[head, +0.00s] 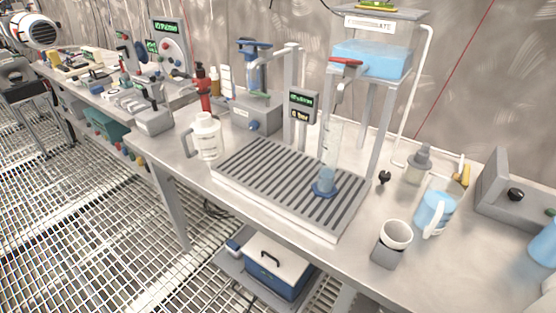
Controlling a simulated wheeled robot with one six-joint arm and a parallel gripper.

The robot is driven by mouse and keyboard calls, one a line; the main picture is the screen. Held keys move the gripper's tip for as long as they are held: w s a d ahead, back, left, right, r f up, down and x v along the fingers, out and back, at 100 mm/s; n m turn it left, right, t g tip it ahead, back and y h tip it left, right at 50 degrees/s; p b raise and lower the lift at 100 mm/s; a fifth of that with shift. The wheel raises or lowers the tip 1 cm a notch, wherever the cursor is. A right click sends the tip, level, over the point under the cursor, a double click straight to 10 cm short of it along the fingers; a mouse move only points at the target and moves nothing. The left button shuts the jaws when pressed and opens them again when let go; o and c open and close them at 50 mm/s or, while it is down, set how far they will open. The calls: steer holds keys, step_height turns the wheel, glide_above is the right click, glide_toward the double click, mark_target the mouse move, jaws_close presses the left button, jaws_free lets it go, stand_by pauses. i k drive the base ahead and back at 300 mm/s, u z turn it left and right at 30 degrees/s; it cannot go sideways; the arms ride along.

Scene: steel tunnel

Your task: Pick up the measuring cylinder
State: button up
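The measuring cylinder (329,157) stands upright on the slatted drain tray (268,188), toward its right end. It is tall and clear, with a blue foot and some blue at its lower part. A red-handled tap (346,62) below the blue tank (372,60) is above the cylinder. My gripper is not in the head view.
A white jug (207,137) stands left of the tray. A grey-white cup (397,234) and a blue jug (434,212) stand to the right. Posts, a small display (302,105) and the tank stand crowd the back. The tray's front slats are clear.

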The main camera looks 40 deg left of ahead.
mark_target(324, 186)
steer(key=u, duration=1.2)
steer(key=k, duration=0.5)
steer(key=z, duration=0.85)
steer(key=i, duration=0.6)
steer(key=u, duration=0.55)
